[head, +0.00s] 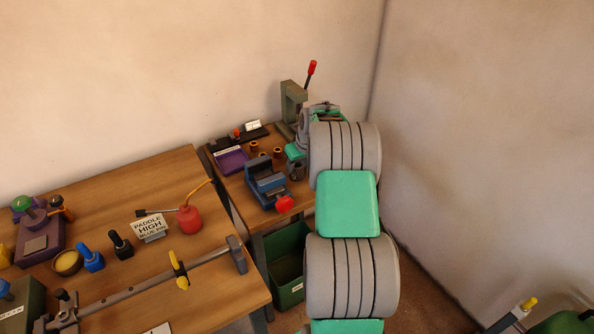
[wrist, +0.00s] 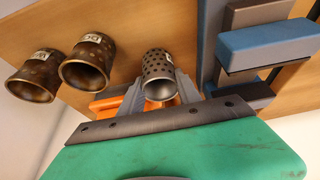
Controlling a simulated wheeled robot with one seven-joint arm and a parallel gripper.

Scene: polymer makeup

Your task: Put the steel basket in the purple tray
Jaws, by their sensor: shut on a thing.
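The steel basket (wrist: 158,66), a small grey perforated cup, sits between the fingers of my gripper (wrist: 160,88) in the wrist view. My gripper is shut on it. In the head view the steel basket (head: 297,171) shows beside the blue vise, partly covered by my arm. I cannot tell whether it touches the table or hangs just above it. The purple tray (head: 232,160) lies at the left of the small table, beyond the vise.
The blue vise (head: 266,184) with a red knob is close by on the right in the wrist view. A lever press (head: 293,105) stands at the back. A wall bounds the right side.

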